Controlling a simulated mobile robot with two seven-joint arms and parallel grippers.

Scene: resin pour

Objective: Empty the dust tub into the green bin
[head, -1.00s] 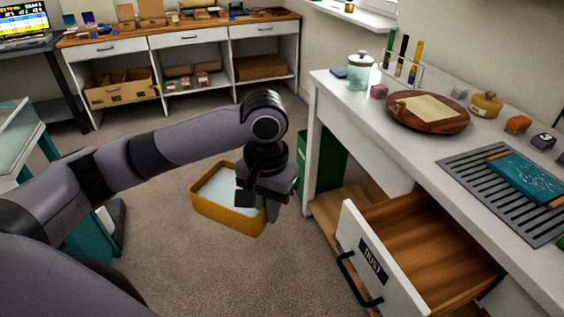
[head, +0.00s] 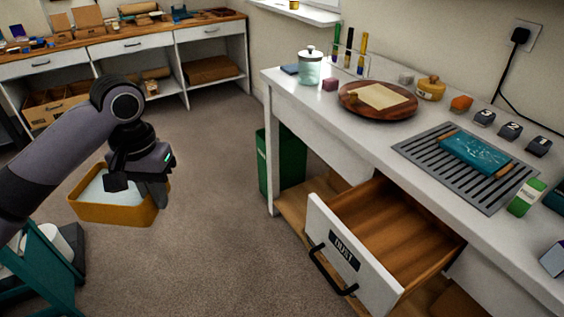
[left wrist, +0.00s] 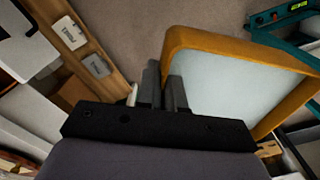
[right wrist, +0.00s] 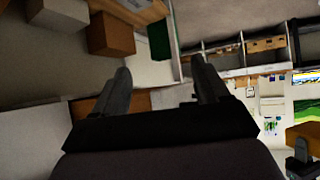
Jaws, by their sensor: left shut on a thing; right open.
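The dust tub (head: 108,212) is an orange-yellow open box with a pale whitish-grey inside. It hangs above the floor in the head view, about level. My left gripper (head: 152,192) is shut on its right side wall. The tub (left wrist: 180,50) also fills the right of the left wrist view, beside the left fingers (left wrist: 163,85). The green bin (head: 282,160) stands on the floor by the white bench, to the right of the tub and apart from it. Its top is partly hidden by the bench. My right gripper (right wrist: 160,88) is open and empty in the right wrist view.
An open drawer (head: 345,255) labelled DUST juts out from the white bench (head: 300,105) and is empty where its inside shows. The bench top holds a jar (head: 310,68), a round wooden board (head: 352,101) and a grey grille (head: 440,150). Carpet (head: 215,200) between tub and bin is clear.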

